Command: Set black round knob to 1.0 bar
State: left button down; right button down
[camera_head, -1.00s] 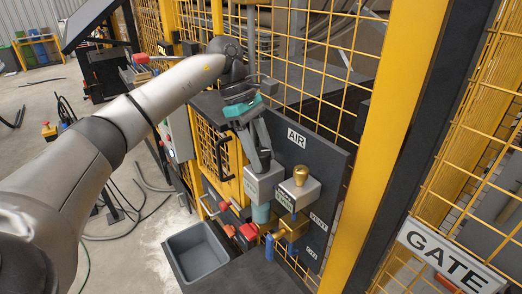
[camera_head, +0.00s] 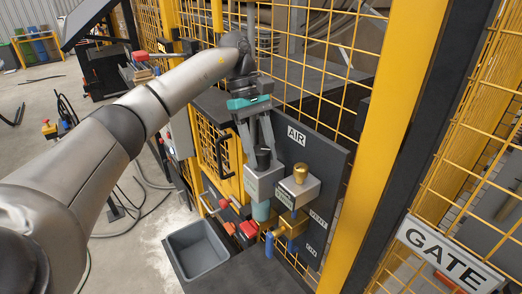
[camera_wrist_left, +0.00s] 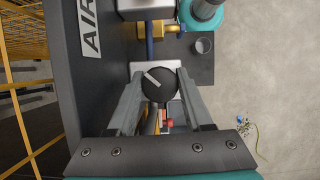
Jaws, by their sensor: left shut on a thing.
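The black round knob (camera_head: 263,157) sits on top of a light metal block (camera_head: 262,180) on the dark AIR panel (camera_head: 325,165). In the left wrist view the knob (camera_wrist_left: 160,86) shows from above with a white pointer line slanting to the upper left. My left gripper (camera_head: 259,150) comes down from above, with one finger on each side of the knob. Its fingers, in the wrist view (camera_wrist_left: 160,88), are shut on the knob. No pressure scale or reading is legible. My right gripper is not in view.
A brass knob (camera_head: 301,172) on a second metal block stands just right of the black knob. Red handles (camera_head: 248,229) and a grey bin (camera_head: 197,249) lie below. Yellow mesh fence (camera_head: 330,45) stands behind, and a yellow post (camera_head: 385,140) rises at the right.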

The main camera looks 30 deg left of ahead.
pick_arm(q)
jog(key=shift+c, duration=1.5)
grip_release()
jog(key=shift+n, duration=0.3)
